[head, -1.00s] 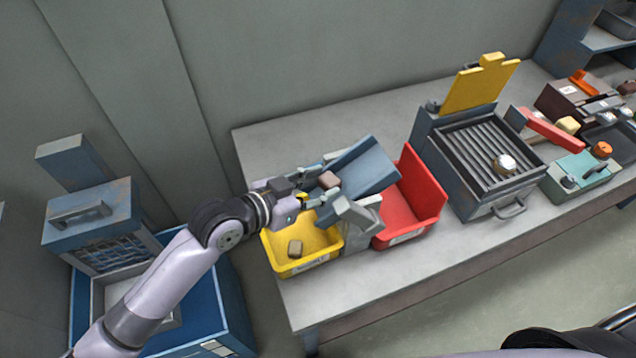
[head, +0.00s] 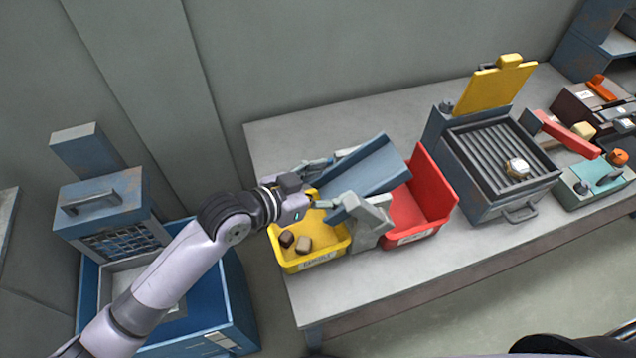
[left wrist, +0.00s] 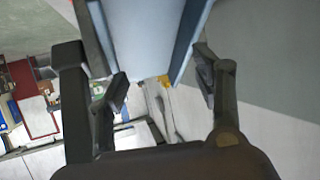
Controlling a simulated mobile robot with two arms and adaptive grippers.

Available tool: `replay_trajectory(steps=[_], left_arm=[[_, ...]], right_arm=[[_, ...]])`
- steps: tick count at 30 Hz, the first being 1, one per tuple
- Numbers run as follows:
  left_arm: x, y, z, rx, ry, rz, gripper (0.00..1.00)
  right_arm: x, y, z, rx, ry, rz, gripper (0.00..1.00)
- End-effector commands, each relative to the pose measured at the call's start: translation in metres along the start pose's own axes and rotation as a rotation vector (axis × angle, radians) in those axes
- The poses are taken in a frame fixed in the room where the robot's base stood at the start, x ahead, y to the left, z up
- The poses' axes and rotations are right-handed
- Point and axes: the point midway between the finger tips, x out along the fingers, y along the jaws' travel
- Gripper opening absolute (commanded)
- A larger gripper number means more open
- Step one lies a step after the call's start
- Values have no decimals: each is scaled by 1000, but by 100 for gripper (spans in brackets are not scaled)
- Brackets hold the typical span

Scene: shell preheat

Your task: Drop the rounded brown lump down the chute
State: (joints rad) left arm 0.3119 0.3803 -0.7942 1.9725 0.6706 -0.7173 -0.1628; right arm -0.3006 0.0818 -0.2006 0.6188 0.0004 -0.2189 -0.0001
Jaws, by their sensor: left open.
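A dark brown lump (head: 287,238) lies in the yellow bin (head: 341,250), beside a paler tan lump (head: 303,243). The blue sloping chute (head: 365,170) stands above and behind the bin, on a grey stand. My left gripper (head: 322,187) is at the chute's left side, above the yellow bin. It is open with nothing held. In the left wrist view its two fingers are spread apart, with the chute (left wrist: 150,35) showing between them. The lower end of the chute is partly hidden in the head view. My right gripper is not in view.
A red bin (head: 432,190) stands right of the chute. Farther right are a grill box (head: 488,205) with a raised yellow lid (head: 493,87) and a teal box (head: 590,190). The back-left table top is clear. A blue cabinet (head: 232,290) stands at left.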

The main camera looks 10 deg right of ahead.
Motion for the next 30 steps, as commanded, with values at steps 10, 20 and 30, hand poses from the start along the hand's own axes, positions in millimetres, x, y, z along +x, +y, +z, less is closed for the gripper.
replay_trajectory(steps=[10, 20, 30], left_arm=[[-61, 0, 1, 3, -3, -2, 60], [-110, -1, 1, 1, -1, -1, 60], [-118, 0, 0, 0, 0, 0, 60]], right_arm=[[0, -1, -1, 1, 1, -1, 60], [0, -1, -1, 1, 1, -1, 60], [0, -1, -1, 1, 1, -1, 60]])
